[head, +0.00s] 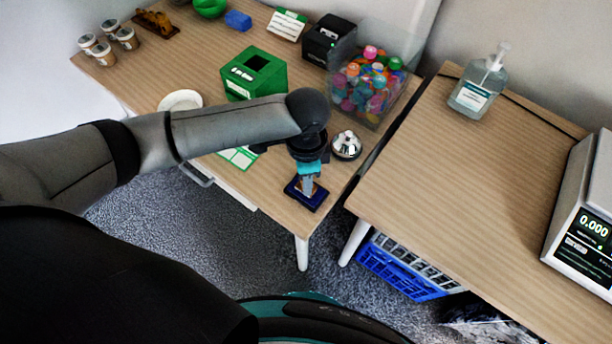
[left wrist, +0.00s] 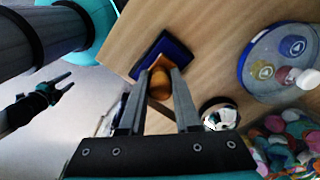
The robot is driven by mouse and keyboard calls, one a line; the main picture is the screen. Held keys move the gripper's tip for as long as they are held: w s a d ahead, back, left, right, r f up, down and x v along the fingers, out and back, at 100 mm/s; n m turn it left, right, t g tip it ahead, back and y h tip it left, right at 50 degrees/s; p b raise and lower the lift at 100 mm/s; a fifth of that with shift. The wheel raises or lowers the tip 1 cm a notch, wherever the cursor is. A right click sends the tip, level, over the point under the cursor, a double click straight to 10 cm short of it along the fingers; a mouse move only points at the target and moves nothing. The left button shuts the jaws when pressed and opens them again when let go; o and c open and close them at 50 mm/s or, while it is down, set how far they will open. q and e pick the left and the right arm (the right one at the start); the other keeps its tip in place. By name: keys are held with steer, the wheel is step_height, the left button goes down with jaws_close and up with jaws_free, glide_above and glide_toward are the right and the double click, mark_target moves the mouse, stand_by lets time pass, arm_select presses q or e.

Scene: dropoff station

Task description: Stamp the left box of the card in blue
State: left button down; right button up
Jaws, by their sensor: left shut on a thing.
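My left gripper (head: 309,182) points down and is shut on a stamp with an orange-brown wooden handle, which shows between the fingers in the left wrist view (left wrist: 158,84). The stamp is over a dark blue ink pad (head: 318,201) near the table's front right corner; the pad also shows in the left wrist view (left wrist: 178,50). I cannot tell whether stamp and pad touch. The green and white card (head: 239,158) lies left of the gripper, partly hidden by my left arm; its boxes are not readable. My right gripper (left wrist: 68,84) shows small, away from the table; its opening is unclear.
A silver bell (head: 346,146) stands close behind the pad. A clear bin of colourful items (head: 371,88), a green box (head: 252,77) and a white plate (head: 180,100) are farther back. A second table (head: 455,185) lies across a gap, with a sanitizer bottle (head: 479,90) and a scale (head: 585,225).

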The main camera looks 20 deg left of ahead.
arm_select(q)
steer(key=shift+s+f+p, duration=0.1)
steer(key=shift+s+p, duration=0.05)
steer(key=shift+p, duration=0.4)
stand_by(1.7)
step_height(320, 180, up, 7)
steer(key=p, duration=0.9)
steer(key=shift+w, duration=0.2)
